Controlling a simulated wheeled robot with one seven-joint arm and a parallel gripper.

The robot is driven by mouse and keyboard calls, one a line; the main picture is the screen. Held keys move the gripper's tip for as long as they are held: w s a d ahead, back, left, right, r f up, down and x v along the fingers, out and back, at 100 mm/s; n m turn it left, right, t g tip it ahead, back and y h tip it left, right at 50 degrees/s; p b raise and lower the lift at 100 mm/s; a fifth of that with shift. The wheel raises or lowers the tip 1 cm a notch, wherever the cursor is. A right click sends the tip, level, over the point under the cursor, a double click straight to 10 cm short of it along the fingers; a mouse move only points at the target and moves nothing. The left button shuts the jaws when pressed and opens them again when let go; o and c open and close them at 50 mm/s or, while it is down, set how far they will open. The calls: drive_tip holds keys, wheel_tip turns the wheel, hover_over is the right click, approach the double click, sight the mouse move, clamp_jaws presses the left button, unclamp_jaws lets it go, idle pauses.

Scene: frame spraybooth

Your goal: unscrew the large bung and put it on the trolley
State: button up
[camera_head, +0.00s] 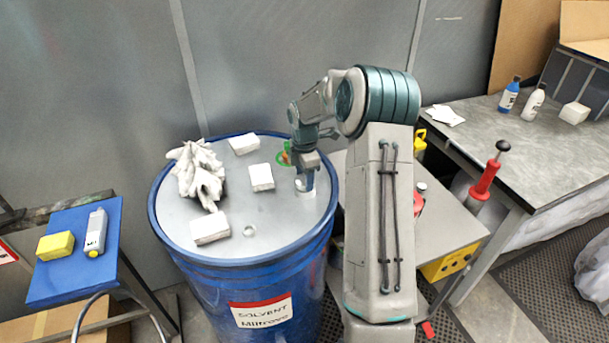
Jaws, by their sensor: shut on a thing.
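A blue drum (165,235) with a "SOLVENT" label stands at the centre, its grey lid facing up. My gripper (306,183) points down at the right part of the lid. It is shut on the large bung (307,192), a pale round piece at lid level between and below the fingertips. The fingers hide much of it, and I cannot tell whether it is still threaded in. A smaller round fitting (249,231) sits near the lid's front. The trolley seems to be the grey-topped unit (440,232) right of the drum, partly hidden by my arm.
White blocks (261,177) and a crumpled white cloth (199,174) lie on the lid. A green and red item (285,154) is behind my gripper. A grey bench (500,160) with bottles stands at right.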

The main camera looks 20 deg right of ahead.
drive_tip(key=shift+r+n+p, duration=0.15)
drive_tip(key=shift+n+p, duration=0.45)
drive_tip(key=shift+n, duration=1.5)
drive_tip(key=o, duration=0.6)
drive_tip(key=shift+o, duration=0.2)
